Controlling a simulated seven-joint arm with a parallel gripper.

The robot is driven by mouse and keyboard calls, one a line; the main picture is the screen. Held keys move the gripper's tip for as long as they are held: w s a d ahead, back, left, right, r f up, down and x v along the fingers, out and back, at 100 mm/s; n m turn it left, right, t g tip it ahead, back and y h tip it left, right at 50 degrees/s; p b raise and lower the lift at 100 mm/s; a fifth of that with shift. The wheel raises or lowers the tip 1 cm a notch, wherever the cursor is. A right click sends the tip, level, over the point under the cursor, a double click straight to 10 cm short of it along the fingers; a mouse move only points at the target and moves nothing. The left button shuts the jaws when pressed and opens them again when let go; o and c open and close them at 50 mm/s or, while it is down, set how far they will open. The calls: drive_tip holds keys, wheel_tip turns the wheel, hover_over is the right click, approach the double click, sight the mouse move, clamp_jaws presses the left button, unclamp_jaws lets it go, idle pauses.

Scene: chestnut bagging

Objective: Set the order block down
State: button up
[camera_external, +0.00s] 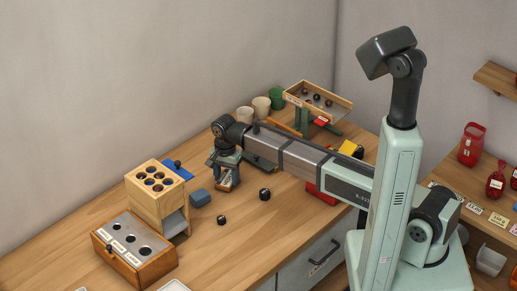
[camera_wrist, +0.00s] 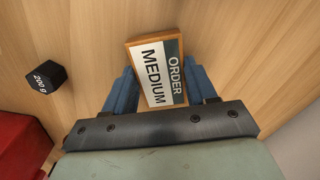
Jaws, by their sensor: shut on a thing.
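The order block (camera_wrist: 158,72) is a small wooden block with a white and dark green label reading "ORDER MEDIUM". It sits between the blue fingers of my gripper (camera_wrist: 160,88) in the wrist view, which are shut on its sides. In the external view my gripper (camera_external: 226,180) points down over the middle of the wooden table (camera_external: 215,255), with the block (camera_external: 225,183) low between its fingers. I cannot tell whether the block's underside touches the table.
A black 200 g weight (camera_wrist: 45,80) stands nearby, and a smaller black piece (camera_external: 222,220) nearer the front. A blue block (camera_external: 200,198), a holed wooden rack (camera_external: 143,195) and a drawer box (camera_external: 125,262) stand left. Cups (camera_external: 261,106) and a raised tray (camera_external: 330,108) are behind.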

sight(227, 179)
drive_tip(key=shift+f, duration=0.25)
drive_tip(key=shift+f, duration=0.1)
drive_tip(key=o, duration=1)
drive_tip(key=shift+o, duration=0.2)
wheel_tip(227, 179, up, 12)
idle(0.3)
